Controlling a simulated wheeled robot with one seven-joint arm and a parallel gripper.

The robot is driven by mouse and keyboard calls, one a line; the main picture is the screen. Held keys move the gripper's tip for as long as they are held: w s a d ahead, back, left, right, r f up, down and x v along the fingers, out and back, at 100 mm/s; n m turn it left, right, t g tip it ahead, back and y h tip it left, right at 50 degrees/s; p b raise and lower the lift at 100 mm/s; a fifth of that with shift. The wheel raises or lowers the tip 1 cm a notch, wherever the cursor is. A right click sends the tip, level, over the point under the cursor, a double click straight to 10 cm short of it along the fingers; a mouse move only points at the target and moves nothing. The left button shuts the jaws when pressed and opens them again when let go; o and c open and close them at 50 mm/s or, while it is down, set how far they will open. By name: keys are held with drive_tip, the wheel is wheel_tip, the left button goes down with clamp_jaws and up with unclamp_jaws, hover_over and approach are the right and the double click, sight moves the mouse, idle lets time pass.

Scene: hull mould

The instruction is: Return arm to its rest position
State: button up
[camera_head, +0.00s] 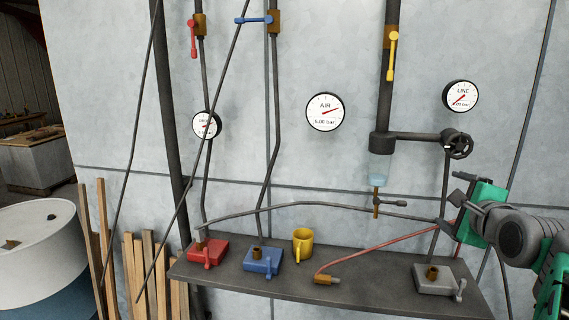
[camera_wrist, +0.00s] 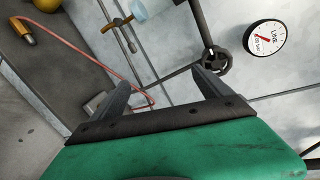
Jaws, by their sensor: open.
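My gripper (camera_head: 452,200) is at the right of the head view, above the right end of the shelf and in front of the wall. In the wrist view my gripper (camera_wrist: 160,78) has its two dark fingers spread wide, with nothing held between them. The red hose and the grey block show behind the fingers there. My green hand and grey arm reach in from the right edge of the head view. They hide part of the wall and of the shelf's right side.
A dark shelf (camera_head: 385,290) carries a red block (camera_head: 208,252), a blue block (camera_head: 262,261), a yellow mug (camera_head: 302,243), a red hose (camera_head: 375,247) and a grey block (camera_head: 437,279). A handwheel (camera_head: 459,146) and LINE gauge (camera_head: 461,96) are on the wall near my gripper. A drum (camera_head: 40,245) stands left.

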drive_tip(key=s+a+f+n+g+y, duration=0.2)
drive_tip(key=a+f+n+g, duration=0.3)
drive_tip(key=a+f+n, duration=0.9)
drive_tip(key=s+a+f+n+g, duration=0.5)
drive_tip(key=s+a+f+n, duration=0.4)
drive_tip(key=s+a+f, duration=0.2)
drive_tip(key=s, duration=0.2)
drive_tip(key=shift+s+a+f+y, duration=0.15)
drive_tip(key=shift+s+a+y, duration=0.15)
drive_tip(key=shift+y, duration=0.1)
drive_tip(key=shift+c, duration=0.6)
